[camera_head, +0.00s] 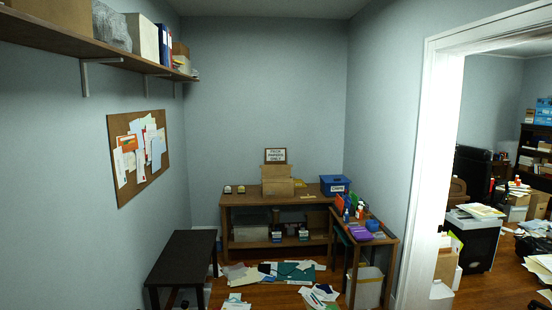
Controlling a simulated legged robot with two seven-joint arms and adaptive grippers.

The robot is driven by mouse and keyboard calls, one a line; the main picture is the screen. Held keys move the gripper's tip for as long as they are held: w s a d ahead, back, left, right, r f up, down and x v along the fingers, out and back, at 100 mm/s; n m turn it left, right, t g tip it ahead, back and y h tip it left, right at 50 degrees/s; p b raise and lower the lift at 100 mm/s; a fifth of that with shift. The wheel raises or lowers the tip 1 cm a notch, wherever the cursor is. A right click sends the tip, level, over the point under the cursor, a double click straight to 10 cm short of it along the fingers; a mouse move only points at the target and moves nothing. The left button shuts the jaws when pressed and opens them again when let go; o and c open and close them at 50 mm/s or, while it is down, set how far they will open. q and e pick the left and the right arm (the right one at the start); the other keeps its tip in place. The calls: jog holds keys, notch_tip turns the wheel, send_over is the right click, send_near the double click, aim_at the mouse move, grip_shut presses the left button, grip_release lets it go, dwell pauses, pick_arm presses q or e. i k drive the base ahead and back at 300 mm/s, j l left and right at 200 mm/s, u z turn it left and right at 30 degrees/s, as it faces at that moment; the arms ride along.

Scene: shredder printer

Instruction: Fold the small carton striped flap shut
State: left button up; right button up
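Two tan cardboard boxes are stacked on the wooden desk (234,201) against the back wall. The smaller upper box (275,171) sits on the wider lower box (278,187), and a framed sign stands behind them. No striped flap can be made out at this distance, and I cannot tell which box is the small carton. Neither of my grippers is in view.
A dark table (186,257) stands at the left and a small cluttered side table (389,239) at the right. Papers (296,271) litter the floor before the desk. A white-framed doorway (437,150) opens right onto a cluttered room. A shelf (100,45) overhangs the left wall.

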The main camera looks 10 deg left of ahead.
aim_at(267, 170)
jog(key=i+z, duration=0.1)
jog(key=z, duration=0.25)
jog(key=i+j+u, duration=0.1)
jog(key=i+u, duration=0.25)
jog(key=i, duration=0.55)
jog(key=i+l+u, duration=0.15)
jog(key=i+u, duration=0.25)
jog(key=i, duration=0.5)
jog(key=i+u, duration=0.15)
jog(key=i, duration=0.95)
jog(key=i+l+u, duration=0.1)
jog(key=i, duration=1)
jog(key=l, duration=0.1)
